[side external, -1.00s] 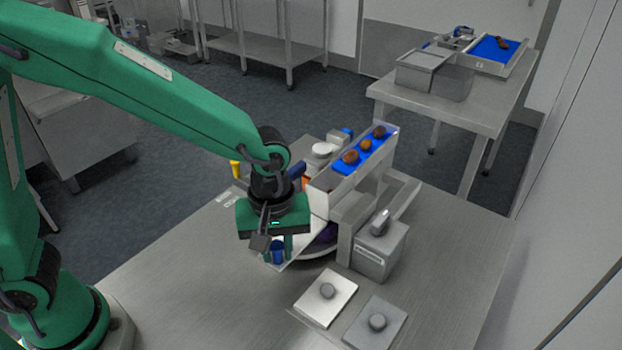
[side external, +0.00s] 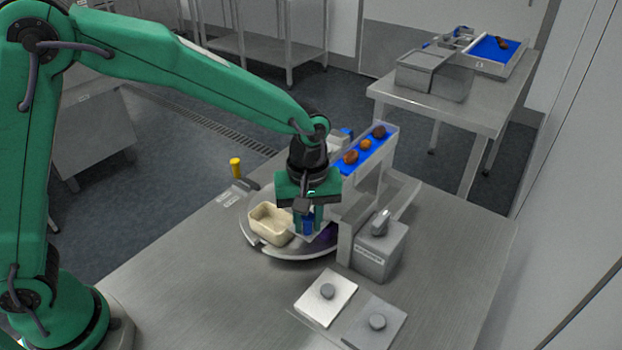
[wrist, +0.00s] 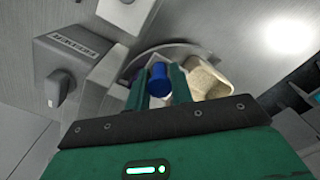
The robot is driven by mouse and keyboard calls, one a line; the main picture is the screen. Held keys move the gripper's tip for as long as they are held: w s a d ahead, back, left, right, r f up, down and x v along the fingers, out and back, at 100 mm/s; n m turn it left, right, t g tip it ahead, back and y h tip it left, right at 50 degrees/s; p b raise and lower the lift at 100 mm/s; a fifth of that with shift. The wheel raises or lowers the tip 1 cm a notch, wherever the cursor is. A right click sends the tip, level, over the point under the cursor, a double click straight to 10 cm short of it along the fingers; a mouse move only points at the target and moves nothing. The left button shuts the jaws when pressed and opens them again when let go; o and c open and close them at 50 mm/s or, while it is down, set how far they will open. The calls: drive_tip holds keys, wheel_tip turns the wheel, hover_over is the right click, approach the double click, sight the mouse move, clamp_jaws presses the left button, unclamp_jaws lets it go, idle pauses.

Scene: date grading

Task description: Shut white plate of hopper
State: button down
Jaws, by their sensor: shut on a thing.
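My gripper (side external: 308,225) is shut on the blue knob (side external: 308,224) of the hopper's white plate (side external: 322,236). The wrist view shows the knob (wrist: 159,74) between my two fingers (wrist: 161,90). The plate is a thin pale sheet, low at the foot of the hopper and over the round turntable. Only a small part of it shows beneath my fingers. My gripper points down close against the hopper, and it hides much of the hopper front. I cannot tell how much of the opening the plate covers.
A cream tray (side external: 262,229) stands on the turntable (side external: 277,255), left of my gripper. A blue belt (side external: 357,168) carries several dates. A grey switch box (side external: 380,250) stands to the right. A white square (side external: 341,287) and a grey square with knobs lie in front. The left front table is clear.

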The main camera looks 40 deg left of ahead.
drive_tip(key=shift+w, duration=0.3)
drive_tip(key=c, duration=1.4)
unclamp_jaws()
drive_tip(key=shift+o, duration=0.2)
drive_tip(key=shift+s+r, duration=0.1)
drive_tip(key=shift+r, duration=3.85)
drive_tip(key=shift+a, duration=0.1)
